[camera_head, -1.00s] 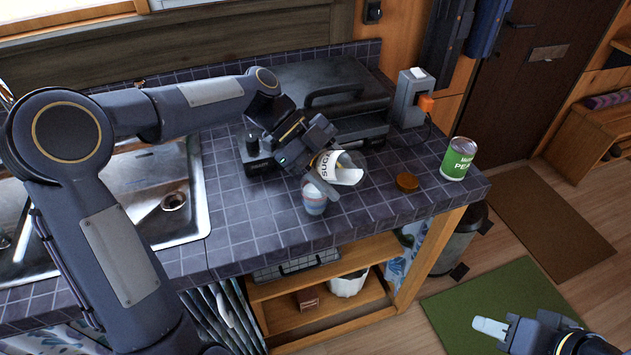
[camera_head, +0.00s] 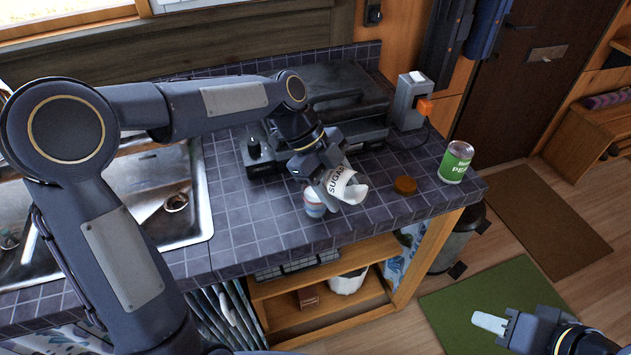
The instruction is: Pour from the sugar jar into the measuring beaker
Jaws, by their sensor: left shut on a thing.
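The sugar jar (camera_head: 346,187), with a white "SUGAR" label, is tilted in my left gripper (camera_head: 331,181), which is shut on it above the counter. A small cup with pale blue and reddish colouring (camera_head: 314,203), apparently the measuring beaker, stands on the tiles just left of and below the jar. The gripper and jar partly hide it. I cannot make out any sugar falling or the level inside the cup. My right gripper (camera_head: 490,322) is low at the right, away from the counter; only one pale finger shows clearly.
A round brown lid (camera_head: 405,184) lies on the tiled counter (camera_head: 245,222) right of the jar, with a green can (camera_head: 456,162) beyond it. A dark stove (camera_head: 345,100) stands behind the jar. A metal sink (camera_head: 150,195) is at the left.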

